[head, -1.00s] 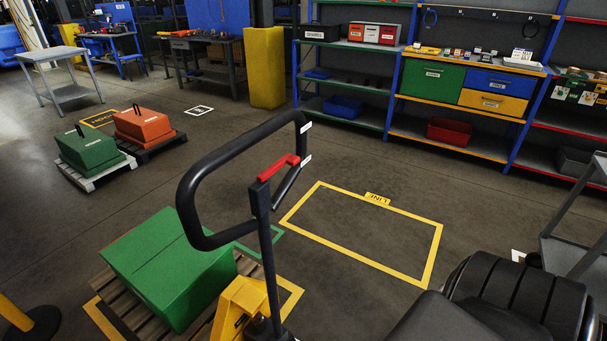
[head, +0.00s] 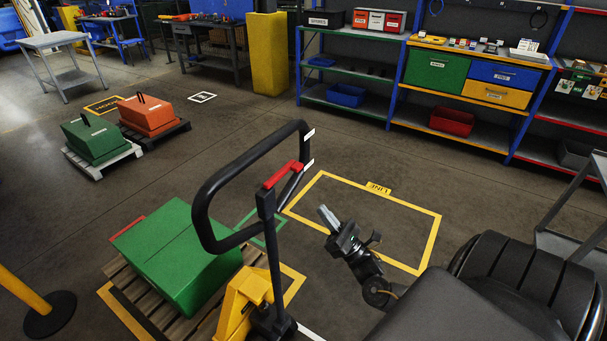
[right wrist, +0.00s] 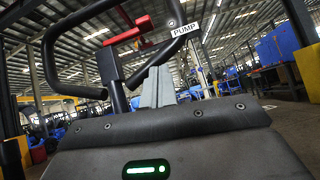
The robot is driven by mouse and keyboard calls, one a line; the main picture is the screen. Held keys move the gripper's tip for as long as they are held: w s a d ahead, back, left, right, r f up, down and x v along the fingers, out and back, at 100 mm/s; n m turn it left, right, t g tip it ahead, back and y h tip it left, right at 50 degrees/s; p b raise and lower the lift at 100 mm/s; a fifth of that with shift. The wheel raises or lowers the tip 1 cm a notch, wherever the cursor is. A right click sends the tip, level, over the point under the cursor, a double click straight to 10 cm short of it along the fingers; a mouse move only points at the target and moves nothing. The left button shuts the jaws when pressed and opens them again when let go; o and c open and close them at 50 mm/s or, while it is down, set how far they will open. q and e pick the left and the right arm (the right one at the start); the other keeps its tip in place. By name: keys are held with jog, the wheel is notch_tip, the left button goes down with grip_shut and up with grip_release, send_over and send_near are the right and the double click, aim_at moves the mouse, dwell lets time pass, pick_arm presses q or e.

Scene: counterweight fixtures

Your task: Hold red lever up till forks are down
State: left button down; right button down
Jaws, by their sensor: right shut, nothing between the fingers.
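The red lever (head: 284,175) sits on the black handle loop (head: 203,207) of a yellow pallet jack (head: 244,298). In the right wrist view the red lever (right wrist: 127,34) is above and left of my fingers. The forks are hidden under a wooden pallet (head: 130,287) bearing a green box (head: 178,258). My right gripper (head: 328,216) is shut and empty, to the right of the handle and apart from it. Its closed fingers also show in the right wrist view (right wrist: 157,86). My left gripper is not in view.
A yellow floor outline marked LINE (head: 436,232) lies behind my right gripper, empty. A grey cart (head: 570,245) stands at the right. A yellow post (head: 25,292) stands at the left. Green and orange boxes on pallets sit at the back left; shelves (head: 400,88) line the back.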

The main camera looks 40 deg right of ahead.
aim_at(284, 175)
jog(key=r, duration=0.1)
jog(key=n+y, duration=0.1)
jog(key=r+n+y, duration=0.1)
jog(key=shift+s+a+r, duration=0.25)
jog(key=shift+s+r, duration=0.05)
jog(key=shift+s, duration=0.05)
jog(key=shift+r, duration=0.1)
jog(key=p+x, duration=0.4)
jog(key=x, duration=0.5)
jog(key=shift+w+r+p, duration=0.3)
jog(key=shift+n, duration=0.3)
